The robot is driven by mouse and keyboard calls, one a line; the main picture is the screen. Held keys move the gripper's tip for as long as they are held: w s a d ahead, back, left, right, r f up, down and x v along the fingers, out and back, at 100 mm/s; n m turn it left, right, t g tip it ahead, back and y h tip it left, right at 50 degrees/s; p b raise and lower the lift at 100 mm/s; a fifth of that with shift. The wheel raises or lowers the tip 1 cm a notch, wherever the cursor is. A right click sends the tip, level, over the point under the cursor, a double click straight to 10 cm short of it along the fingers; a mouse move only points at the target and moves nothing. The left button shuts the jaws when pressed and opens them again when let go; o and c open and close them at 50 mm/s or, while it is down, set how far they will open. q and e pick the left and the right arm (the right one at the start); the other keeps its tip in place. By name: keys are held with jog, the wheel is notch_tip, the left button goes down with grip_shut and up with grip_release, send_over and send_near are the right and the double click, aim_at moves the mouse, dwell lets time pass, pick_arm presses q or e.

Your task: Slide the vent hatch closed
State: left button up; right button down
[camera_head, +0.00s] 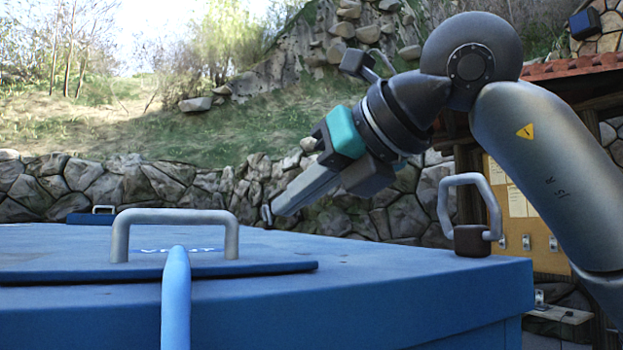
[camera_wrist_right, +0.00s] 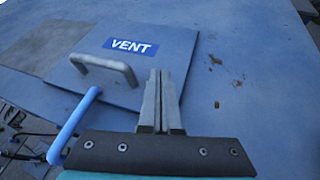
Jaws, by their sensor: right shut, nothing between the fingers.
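The vent hatch (camera_head: 270,265) is a flat blue panel on top of the blue box, with a grey arched handle (camera_head: 175,216). In the right wrist view the hatch (camera_wrist_right: 172,45) carries a blue VENT label (camera_wrist_right: 130,47) and the handle (camera_wrist_right: 105,63). A darker grey-brown patch (camera_wrist_right: 55,45) lies left of the hatch there; I cannot tell if it is the opening. My right gripper (camera_head: 267,214) is shut and empty, right of the handle and apart from it in the head view. Its closed fingers (camera_wrist_right: 160,75) show right of the handle in the wrist view. My left gripper is out of view.
A light blue cable or tube (camera_head: 175,295) rises in front of the handle. A metal loop on a dark base (camera_head: 472,238) stands at the box's right corner. A smaller handle (camera_head: 103,208) is at the far left.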

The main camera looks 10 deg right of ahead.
aim_at(270, 256)
jog(key=x, duration=0.3)
jog(key=shift+f, duration=0.4)
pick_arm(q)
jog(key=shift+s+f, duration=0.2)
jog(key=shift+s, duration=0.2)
pick_arm(e)
jog(key=shift+x, duration=1)
jog(key=shift+d+f, duration=0.1)
jog(key=shift+f, duration=0.1)
jog(key=shift+s, duration=0.1)
